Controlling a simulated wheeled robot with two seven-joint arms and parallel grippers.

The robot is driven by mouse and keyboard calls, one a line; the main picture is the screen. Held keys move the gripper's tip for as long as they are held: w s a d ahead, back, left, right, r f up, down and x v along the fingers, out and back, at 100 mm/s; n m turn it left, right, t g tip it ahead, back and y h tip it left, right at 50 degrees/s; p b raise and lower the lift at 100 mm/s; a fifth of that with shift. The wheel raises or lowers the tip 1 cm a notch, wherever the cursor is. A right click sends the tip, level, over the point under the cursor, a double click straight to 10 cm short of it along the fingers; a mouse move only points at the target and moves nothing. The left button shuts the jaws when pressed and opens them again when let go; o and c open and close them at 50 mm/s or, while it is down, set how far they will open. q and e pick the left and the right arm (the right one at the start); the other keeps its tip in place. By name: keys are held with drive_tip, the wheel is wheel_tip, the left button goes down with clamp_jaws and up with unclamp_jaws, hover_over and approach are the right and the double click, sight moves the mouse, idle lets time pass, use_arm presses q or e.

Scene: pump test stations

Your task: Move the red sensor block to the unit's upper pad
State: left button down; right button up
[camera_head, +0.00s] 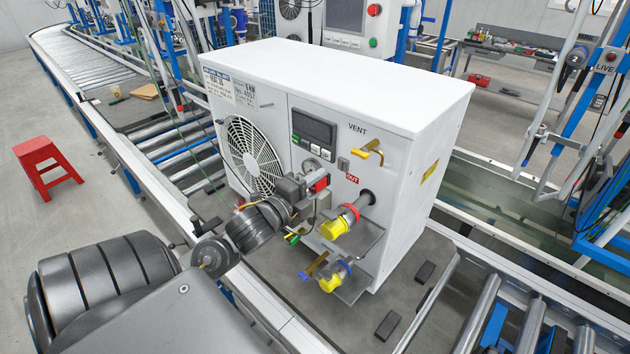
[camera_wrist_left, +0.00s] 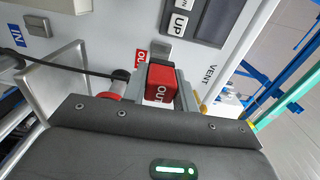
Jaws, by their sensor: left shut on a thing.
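My left gripper (camera_head: 312,187) is in front of the white unit (camera_head: 420,120), shut on the red sensor block (camera_head: 320,184). In the left wrist view the red block (camera_wrist_left: 161,82), lettered "OUT", sits between the fingers. The upper pad (camera_head: 343,164) is a small grey square on the unit's front, beside the red "OUT" label (camera_head: 352,178). In the left wrist view the pad (camera_wrist_left: 158,50) shows just beyond the block, partly covered by it; I cannot tell whether they touch. Another grey pad (camera_wrist_left: 38,26) is by the blue "IN" label. My right gripper is not in view.
A red and yellow coupling (camera_head: 341,222) and a blue and yellow coupling (camera_head: 334,277) stick out below the pad, with metal shelves beside them. A yellow vent handle (camera_head: 367,151) juts out above right. The fan grille (camera_head: 252,155) is left. Conveyor rollers (camera_head: 500,312) run alongside.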

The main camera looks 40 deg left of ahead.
use_arm(q)
drive_tip(key=shift+w+r, duration=0.1)
drive_tip(key=shift+w, duration=2.2)
idle(0.6)
drive_tip(key=shift+w, duration=0.6)
idle(0.3)
drive_tip(key=c, duration=1)
unclamp_jaws()
drive_tip(key=shift+s, duration=0.1)
